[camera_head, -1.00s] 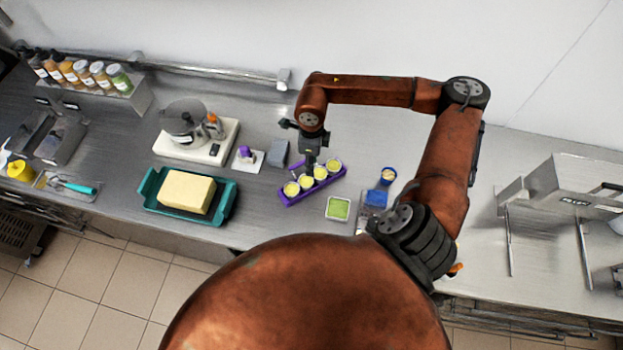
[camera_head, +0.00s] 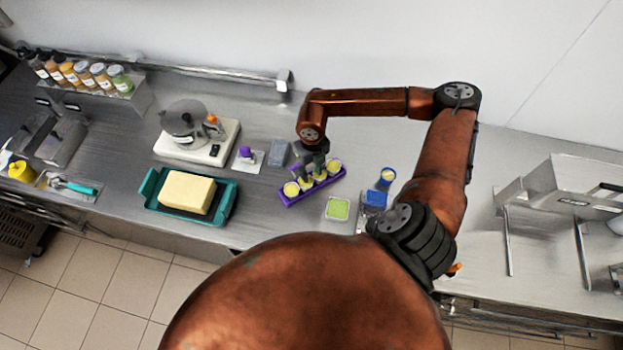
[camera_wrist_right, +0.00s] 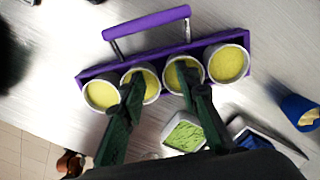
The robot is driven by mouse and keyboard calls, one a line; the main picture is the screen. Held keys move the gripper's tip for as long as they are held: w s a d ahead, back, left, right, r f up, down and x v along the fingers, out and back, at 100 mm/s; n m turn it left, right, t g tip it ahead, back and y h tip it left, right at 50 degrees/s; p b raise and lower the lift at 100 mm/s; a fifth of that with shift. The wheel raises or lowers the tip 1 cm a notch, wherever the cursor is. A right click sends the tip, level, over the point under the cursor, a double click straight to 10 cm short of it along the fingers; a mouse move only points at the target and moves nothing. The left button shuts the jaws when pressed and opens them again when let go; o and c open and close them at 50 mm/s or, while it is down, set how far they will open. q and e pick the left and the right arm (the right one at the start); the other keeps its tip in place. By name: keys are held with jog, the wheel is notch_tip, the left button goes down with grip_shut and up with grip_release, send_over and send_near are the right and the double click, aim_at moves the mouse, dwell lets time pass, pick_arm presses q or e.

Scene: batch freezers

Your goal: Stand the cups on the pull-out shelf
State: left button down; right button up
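Several white-rimmed cups with yellow contents stand upright in a row in a purple carrier (camera_head: 292,201) with a raised handle; an end cup (camera_head: 333,166) shows clearly. In the right wrist view the row runs from a left cup (camera_wrist_right: 101,95) to a right cup (camera_wrist_right: 228,64). My right gripper (camera_wrist_right: 160,76) is open above the carrier, its fingertips apart over the two middle cups and partly hiding them. I cannot tell whether the fingers touch a cup. My left gripper is not in view. I cannot make out a pull-out shelf for sure.
A green-filled square tub (camera_head: 338,208) and a blue container (camera_head: 387,177) stand right of the carrier. A metal unit (camera_head: 560,185) stands far right.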

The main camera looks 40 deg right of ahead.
aim_at(312, 176)
notch_tip(312, 176, down, 4)
jog(key=shift+r+p, duration=0.15)
jog(key=shift+p, duration=0.15)
jog(key=shift+s, duration=0.1)
jog(key=shift+c, duration=0.4)
grip_shut()
jog(key=shift+r, duration=0.1)
